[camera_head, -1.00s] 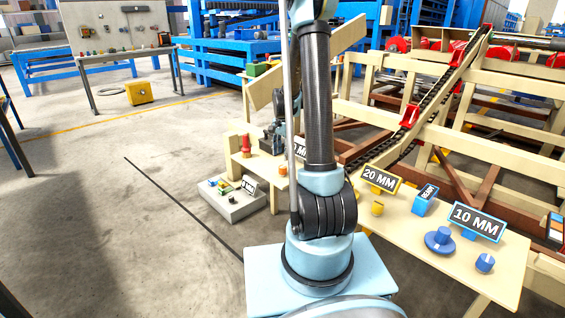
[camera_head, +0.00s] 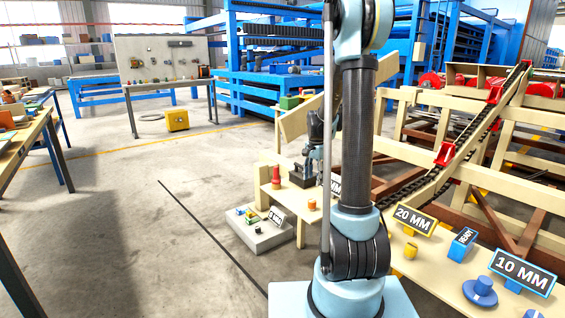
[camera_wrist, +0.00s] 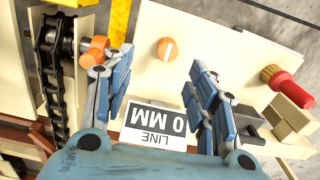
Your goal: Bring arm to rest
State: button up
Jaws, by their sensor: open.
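My arm rises through the middle of the head view, and its column hides part of the bench behind it. My gripper (camera_wrist: 161,62) shows in the wrist view with its two blue fingers spread wide and nothing between them. It is over a pale bench (camera_wrist: 215,35) with a "LINE 0 MM" sign (camera_wrist: 155,124) lying between the fingers in the picture. An orange knob (camera_wrist: 94,52) is close beside the left finger; whether they touch I cannot tell. A round orange button (camera_wrist: 167,49) lies beyond the fingertips.
A red-handled piece (camera_wrist: 290,88) and a black chain (camera_wrist: 52,85) flank the gripper. In the head view, the front bench holds the 20 MM sign (camera_head: 415,220), READY block (camera_head: 463,244) and 10 MM sign (camera_head: 523,271). A low grey box (camera_head: 262,238) stands on the floor. Open floor lies left.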

jog(key=s+r+n+t, duration=0.1)
jog(key=s+r+n, duration=0.25)
jog(key=s, duration=0.55)
jog(key=s+r+n, duration=0.2)
jog(key=s+r, duration=0.2)
jog(key=s, duration=0.6)
jog(key=s+f+n, duration=0.2)
jog(key=s, duration=0.5)
jog(key=s+f+n+t, duration=0.1)
jog(key=s+f+n, duration=0.2)
jog(key=s, duration=0.5)
jog(key=shift+s, duration=0.2)
jog(key=shift+s+f, duration=0.45)
jog(key=shift+s, duration=0.05)
jog(key=shift+c, duration=0.2)
